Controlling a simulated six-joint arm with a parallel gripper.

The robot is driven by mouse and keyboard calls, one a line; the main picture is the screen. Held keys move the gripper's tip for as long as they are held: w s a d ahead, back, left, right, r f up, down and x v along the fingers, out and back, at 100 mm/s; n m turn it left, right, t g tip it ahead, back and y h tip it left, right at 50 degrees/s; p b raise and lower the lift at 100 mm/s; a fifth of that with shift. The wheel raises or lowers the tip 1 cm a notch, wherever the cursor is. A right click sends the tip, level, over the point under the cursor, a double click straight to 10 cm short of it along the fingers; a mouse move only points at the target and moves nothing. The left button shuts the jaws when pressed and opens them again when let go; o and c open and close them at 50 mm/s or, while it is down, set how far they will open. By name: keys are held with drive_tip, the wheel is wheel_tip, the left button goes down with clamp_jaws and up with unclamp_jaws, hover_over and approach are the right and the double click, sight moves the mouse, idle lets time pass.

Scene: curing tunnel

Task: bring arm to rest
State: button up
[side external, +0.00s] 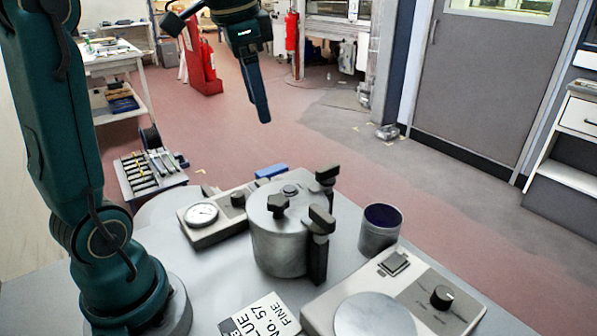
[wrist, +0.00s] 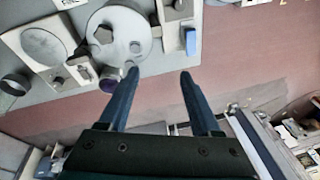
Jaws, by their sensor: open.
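My gripper (side external: 262,108) hangs high in the side external view, above and beyond the bench, with its fingers pointing down. It is seen edge-on there. In the wrist view my gripper (wrist: 159,70) has two blue fingers apart with nothing between them. The fingers look clear of everything in the side external view. My arm rises from its base at the bench's left.
On the bench (side external: 215,285) stand a lidded metal pot (side external: 280,250) with black clamps, a dark-lined cup (side external: 378,236), a gauge box (side external: 222,226), a unit with a round plate (side external: 375,318), a labelled card (side external: 262,316) and a blue block (side external: 270,171). Open floor lies beyond.

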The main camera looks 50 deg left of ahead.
drive_tip(key=s+d+f+n+t+h, duration=0.1)
drive_tip(key=s+d+f+n+t, duration=0.1)
drive_tip(key=s+d+f, duration=0.8)
drive_tip(key=shift+d+n+t, duration=0.25)
drive_tip(key=shift+n+t, duration=0.15)
drive_tip(key=shift+n, duration=0.2)
